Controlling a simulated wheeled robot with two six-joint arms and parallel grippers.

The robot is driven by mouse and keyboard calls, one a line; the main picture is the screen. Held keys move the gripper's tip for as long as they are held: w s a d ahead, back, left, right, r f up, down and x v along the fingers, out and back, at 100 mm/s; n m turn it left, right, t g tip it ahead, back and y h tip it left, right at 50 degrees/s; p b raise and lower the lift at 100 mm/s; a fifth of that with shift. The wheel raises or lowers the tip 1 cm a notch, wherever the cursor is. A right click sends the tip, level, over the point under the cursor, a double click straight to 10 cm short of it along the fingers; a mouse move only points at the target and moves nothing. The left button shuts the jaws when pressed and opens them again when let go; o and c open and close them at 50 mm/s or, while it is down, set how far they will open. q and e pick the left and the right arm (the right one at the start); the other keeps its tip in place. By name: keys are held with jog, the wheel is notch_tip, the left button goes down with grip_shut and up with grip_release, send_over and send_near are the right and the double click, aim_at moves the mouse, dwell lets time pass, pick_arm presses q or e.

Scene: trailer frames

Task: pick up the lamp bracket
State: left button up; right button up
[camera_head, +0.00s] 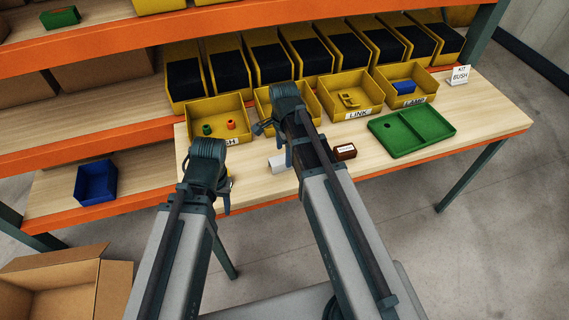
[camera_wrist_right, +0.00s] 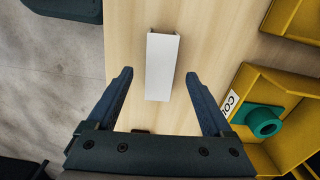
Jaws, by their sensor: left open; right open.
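The bin labelled LAMP (camera_head: 424,94) stands at the right of the front bin row, with a blue part (camera_head: 404,87) in it. I take this part for the lamp bracket, but its shape is unclear. My right gripper (camera_head: 277,143) is open and empty, left of that bin. In the right wrist view its fingers (camera_wrist_right: 158,76) point at a white channel-shaped piece (camera_wrist_right: 162,50) on the table, which seems to lie below and beyond the tips. It also shows in the head view (camera_head: 279,163). My left gripper (camera_head: 226,196) is open near the table's front left.
A green divided tray (camera_head: 411,132) lies at the right of the table, beside a small dark labelled block (camera_head: 344,151). The LINK bin (camera_head: 351,96) is left of the LAMP bin. A teal flanged part (camera_wrist_right: 264,122) sits in a yellow bin beside my right gripper.

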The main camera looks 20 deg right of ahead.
aim_at(284, 158)
notch_tip(284, 158, down, 4)
jog(key=b, duration=0.3)
jog(key=shift+d+f, duration=0.15)
grip_shut()
